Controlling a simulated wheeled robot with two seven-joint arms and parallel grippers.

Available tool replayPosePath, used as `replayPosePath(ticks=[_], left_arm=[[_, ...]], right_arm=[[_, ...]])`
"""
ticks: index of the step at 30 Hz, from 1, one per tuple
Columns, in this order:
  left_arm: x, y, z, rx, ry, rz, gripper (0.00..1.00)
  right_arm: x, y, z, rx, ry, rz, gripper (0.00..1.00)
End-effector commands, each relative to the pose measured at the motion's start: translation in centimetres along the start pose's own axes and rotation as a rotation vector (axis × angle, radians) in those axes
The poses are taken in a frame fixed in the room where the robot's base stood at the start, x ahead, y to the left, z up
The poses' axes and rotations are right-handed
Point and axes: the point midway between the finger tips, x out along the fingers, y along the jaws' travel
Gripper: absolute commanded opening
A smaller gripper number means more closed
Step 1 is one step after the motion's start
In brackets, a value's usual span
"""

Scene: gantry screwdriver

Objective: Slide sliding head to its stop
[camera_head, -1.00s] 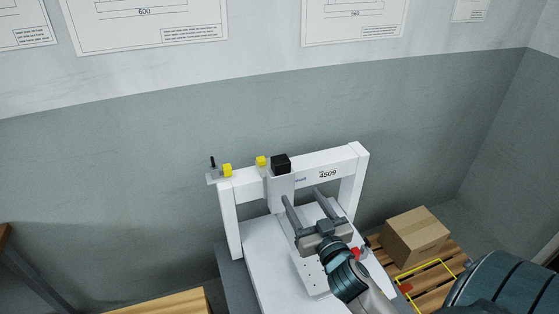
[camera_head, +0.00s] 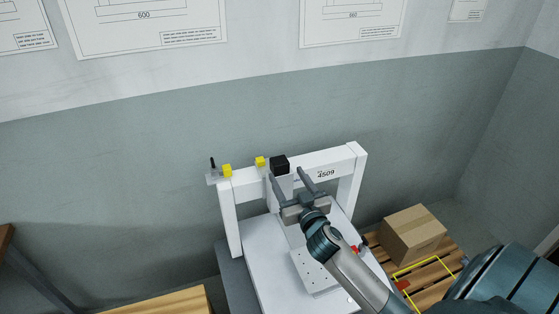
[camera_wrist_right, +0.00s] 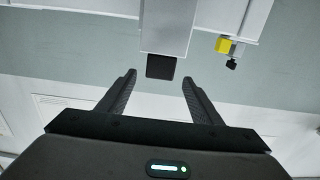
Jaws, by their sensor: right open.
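The sliding head is a white block with a black cap (camera_head: 279,164), mounted on the white gantry beam (camera_head: 327,169) left of its middle. In the right wrist view the head's white body (camera_wrist_right: 166,25) and black cap (camera_wrist_right: 161,66) show near the top centre. My right gripper (camera_head: 287,171) is open, with its fingers pointing at the head. In the wrist view its fingertips (camera_wrist_right: 159,77) lie either side of the black cap, with gaps visible and nothing gripped. A yellow block (camera_head: 227,171) sits at the beam's left end. My left gripper is not in view.
A white base plate (camera_head: 272,262) lies under the gantry. A cardboard box (camera_head: 412,235) stands on a wooden pallet (camera_head: 440,270) at right. The wall is behind.

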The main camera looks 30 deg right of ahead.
Motion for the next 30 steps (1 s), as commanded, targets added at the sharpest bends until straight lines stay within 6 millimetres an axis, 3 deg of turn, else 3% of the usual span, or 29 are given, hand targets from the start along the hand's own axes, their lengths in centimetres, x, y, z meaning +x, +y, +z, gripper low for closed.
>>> replayPosePath(ticks=[6, 12, 18, 27, 30], left_arm=[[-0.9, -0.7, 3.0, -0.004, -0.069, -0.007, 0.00], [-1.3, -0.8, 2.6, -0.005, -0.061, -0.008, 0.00], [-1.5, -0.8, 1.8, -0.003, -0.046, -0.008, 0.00], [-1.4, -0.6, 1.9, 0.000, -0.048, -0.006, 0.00], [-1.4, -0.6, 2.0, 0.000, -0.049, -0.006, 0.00]], right_arm=[[4.0, 0.0, -0.3, -0.002, 0.001, 0.000, 0.59], [6.5, 0.0, -0.1, 0.000, 0.000, 0.000, 0.59], [7.5, 0.0, -0.1, -0.002, 0.001, 0.000, 0.59], [7.6, 0.0, 0.0, -0.001, 0.000, 0.000, 0.59], [7.6, 0.0, 0.0, -0.001, 0.000, 0.000, 0.38]])
